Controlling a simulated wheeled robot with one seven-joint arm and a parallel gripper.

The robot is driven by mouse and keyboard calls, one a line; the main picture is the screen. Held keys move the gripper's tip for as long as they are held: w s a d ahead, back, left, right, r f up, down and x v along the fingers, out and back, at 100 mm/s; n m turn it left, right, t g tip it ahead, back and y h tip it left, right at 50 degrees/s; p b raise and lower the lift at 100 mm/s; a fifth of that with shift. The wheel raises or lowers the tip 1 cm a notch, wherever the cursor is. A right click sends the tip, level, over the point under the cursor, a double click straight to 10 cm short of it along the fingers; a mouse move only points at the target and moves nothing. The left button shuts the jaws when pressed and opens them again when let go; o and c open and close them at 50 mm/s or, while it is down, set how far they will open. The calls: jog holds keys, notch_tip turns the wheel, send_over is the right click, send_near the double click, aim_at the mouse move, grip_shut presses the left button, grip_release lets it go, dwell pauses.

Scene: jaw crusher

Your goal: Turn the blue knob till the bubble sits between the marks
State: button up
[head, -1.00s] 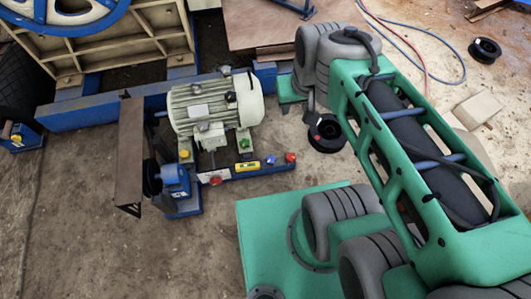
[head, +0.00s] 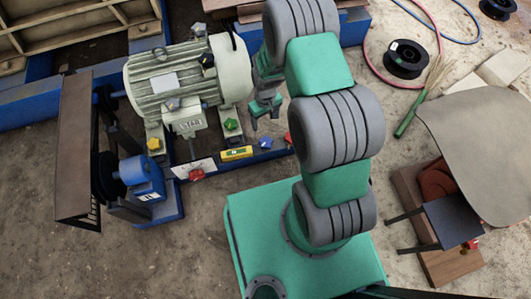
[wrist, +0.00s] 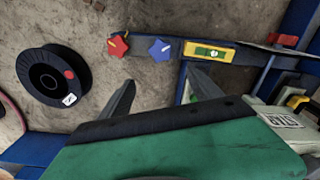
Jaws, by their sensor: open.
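The blue knob (head: 265,143) sits on the blue rail right of the yellow spirit level (head: 236,153). In the wrist view the star-shaped blue knob (wrist: 160,49) lies between a red knob (wrist: 118,44) and the yellow level (wrist: 210,52). The level's green vial shows, but the bubble against its marks is too small to read. My gripper (head: 264,114) is open and empty, beside the motor's right end. In the wrist view its two fingers (wrist: 160,92) point towards the blue knob, apart from it and with nothing between them.
The pale motor (head: 185,85) stands close left of my gripper, with green (head: 231,125), yellow (head: 154,144) and red (head: 196,174) knobs around its base. A black spool (wrist: 52,76) lies on the ground left in the wrist view. Bare ground lies beyond the rail.

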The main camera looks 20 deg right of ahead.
aim_at(266, 141)
jog(key=f+b, duration=0.1)
jog(key=f, duration=0.4)
jog(key=f+b, duration=0.1)
jog(key=f, duration=0.4)
jog(key=s+f+b, duration=0.1)
jog(key=f+b, duration=0.1)
jog(key=f, duration=0.3)
jog(key=shift+f, duration=0.15)
jog(key=c, duration=1.4)
